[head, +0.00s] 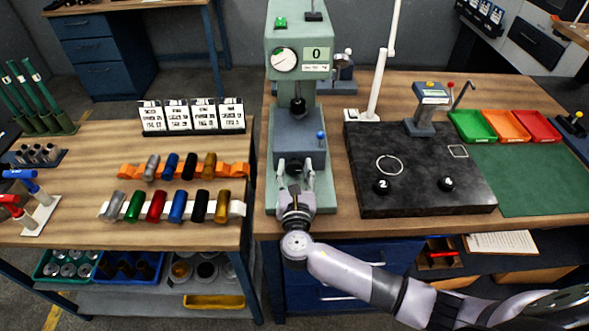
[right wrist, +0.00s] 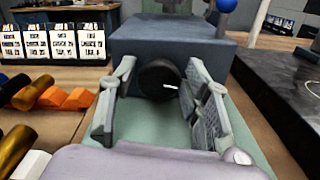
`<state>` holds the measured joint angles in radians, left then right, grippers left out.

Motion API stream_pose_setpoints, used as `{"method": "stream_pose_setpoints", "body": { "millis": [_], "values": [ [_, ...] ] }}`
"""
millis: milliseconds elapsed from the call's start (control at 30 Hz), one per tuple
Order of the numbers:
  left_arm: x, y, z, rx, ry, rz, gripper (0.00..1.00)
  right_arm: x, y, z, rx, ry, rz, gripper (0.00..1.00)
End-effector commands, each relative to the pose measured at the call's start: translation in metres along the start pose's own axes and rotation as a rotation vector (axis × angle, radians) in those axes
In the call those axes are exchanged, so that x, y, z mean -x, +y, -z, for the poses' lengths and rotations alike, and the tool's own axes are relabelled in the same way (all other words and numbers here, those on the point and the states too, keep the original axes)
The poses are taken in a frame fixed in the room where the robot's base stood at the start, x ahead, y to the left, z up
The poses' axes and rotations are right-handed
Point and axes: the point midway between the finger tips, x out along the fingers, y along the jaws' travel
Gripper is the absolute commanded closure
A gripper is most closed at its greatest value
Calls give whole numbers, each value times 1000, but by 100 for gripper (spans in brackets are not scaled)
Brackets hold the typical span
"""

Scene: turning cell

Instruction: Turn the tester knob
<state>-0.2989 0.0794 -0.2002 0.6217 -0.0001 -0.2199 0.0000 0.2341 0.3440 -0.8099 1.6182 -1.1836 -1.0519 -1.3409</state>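The tester is a pale green machine (head: 300,52) with a dial gauge and a small display reading 0. Its knob (right wrist: 158,80) is a dark round knob with a short white mark, on the front of a grey-blue block (head: 300,131). The white mark lies nearly level, pointing right. My right gripper (head: 293,168) is in front of this block. In the right wrist view its open fingers (right wrist: 160,72) stand on the left and right of the knob, with a gap showing. The knob is mostly hidden in the head view. My left gripper is out of view.
A blue-tipped lever (head: 320,135) stands on the block's right side. A black stone plate (head: 420,165) lies to the right, with green, orange and red trays (head: 507,126) beyond. Racks of coloured cylinders (head: 172,207) are on the left bench.

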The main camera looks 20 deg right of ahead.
Motion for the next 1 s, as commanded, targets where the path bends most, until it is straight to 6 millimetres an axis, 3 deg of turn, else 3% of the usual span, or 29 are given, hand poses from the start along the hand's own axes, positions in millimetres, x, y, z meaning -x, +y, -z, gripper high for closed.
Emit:
{"method": "stream_pose_setpoints", "body": {
  "millis": [500,800,1000],
  "values": [
    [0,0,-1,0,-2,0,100,0,0,0,0,0,0,92],
    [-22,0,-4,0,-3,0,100,0,-2,4,-241,-1,1,92],
    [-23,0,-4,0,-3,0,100,0,-1,0,-301,-2,1,92]
  ]
}}
